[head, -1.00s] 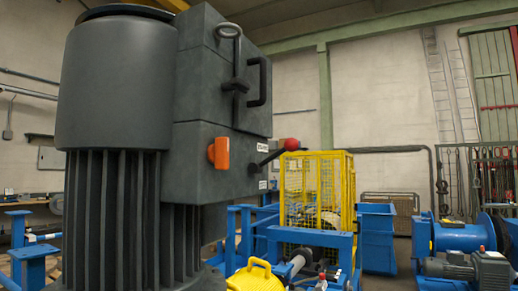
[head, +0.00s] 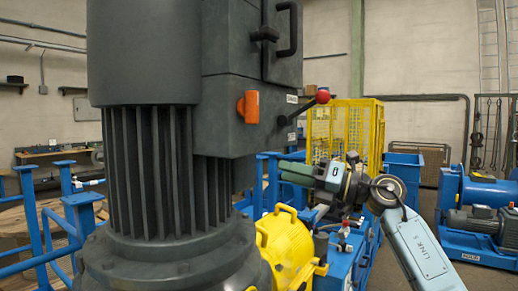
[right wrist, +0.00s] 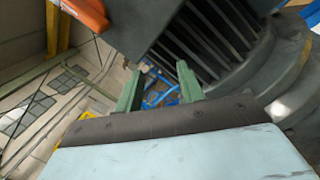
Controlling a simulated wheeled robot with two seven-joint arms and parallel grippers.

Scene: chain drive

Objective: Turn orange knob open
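The orange knob (head: 249,107) sits on the side of a dark grey box on the big motor (head: 147,60), and its body stands upright. The knob also shows at the top left of the right wrist view (right wrist: 88,12). My right gripper (head: 284,171) is below and to the right of the knob in the head view, apart from it. In the right wrist view its two green fingers (right wrist: 157,82) stand apart with nothing between them. My left gripper is in neither view.
A black lever with a red ball (head: 322,96) sticks out right of the knob. A black handle (head: 287,28) is above. A yellow housing (head: 285,245) and blue frame lie below. A yellow cage (head: 345,125) stands behind.

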